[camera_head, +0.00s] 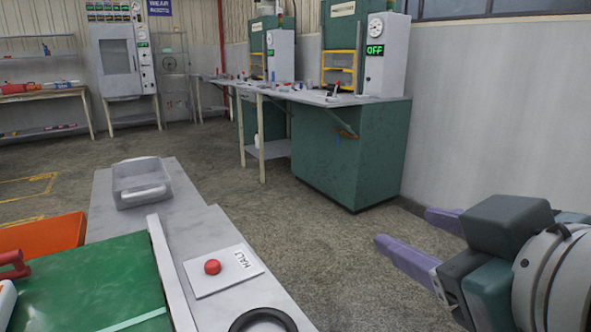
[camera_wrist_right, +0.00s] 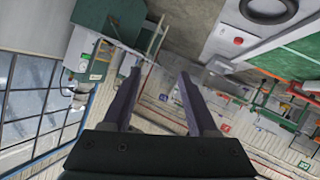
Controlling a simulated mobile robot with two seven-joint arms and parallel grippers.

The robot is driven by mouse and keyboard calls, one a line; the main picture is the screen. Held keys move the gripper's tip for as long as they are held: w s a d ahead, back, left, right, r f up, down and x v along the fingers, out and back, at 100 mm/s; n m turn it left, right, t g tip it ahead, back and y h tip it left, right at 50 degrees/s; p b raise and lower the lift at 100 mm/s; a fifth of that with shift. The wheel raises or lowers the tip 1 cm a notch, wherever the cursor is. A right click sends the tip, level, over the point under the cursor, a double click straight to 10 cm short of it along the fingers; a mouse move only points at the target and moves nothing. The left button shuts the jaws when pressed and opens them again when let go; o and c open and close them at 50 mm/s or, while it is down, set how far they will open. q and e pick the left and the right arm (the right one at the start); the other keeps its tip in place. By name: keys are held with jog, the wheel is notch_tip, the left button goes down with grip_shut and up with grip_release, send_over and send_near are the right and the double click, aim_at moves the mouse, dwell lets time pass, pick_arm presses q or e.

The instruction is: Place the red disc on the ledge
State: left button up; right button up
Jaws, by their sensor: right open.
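I cannot make out a loose red disc for certain. A round red button (camera_head: 212,267) sits on a white plate marked HALT (camera_head: 222,271), on a grey ledge-like surface (camera_head: 190,222) in the head view. The red button also shows in the right wrist view (camera_wrist_right: 238,41). My right gripper (camera_head: 404,228) is at the right in the head view, with purple fingers apart and nothing between them. It is open in the right wrist view (camera_wrist_right: 159,73) too, well away from the ledge. My left gripper is not in view.
A grey tray (camera_head: 140,183) stands on the far end of the ledge. A black ring (camera_head: 262,321) lies at its near end. A green panel (camera_head: 85,285) and an orange box (camera_head: 45,240) are at the left. Green machines (camera_head: 350,155) line the wall; open floor lies between.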

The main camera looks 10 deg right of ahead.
jog(key=s+f+g, duration=0.3)
jog(key=s+f, duration=0.1)
jog(key=s, duration=0.1)
jog(key=s+f+m+g, duration=0.1)
jog(key=s+f+g, duration=0.2)
jog(key=s, duration=0.3)
jog(key=s+d+f+g+y, duration=0.1)
jog(key=s+f+g, duration=0.3)
jog(key=s+f, duration=0.2)
jog(key=shift+s, duration=0.25)
jog(key=shift+r, duration=0.1)
pick_arm(q)
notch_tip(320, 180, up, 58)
jog(key=p, duration=5.7)
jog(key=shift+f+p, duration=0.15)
jog(key=shift+p, duration=0.25)
pick_arm(e)
notch_tip(320, 180, up, 58)
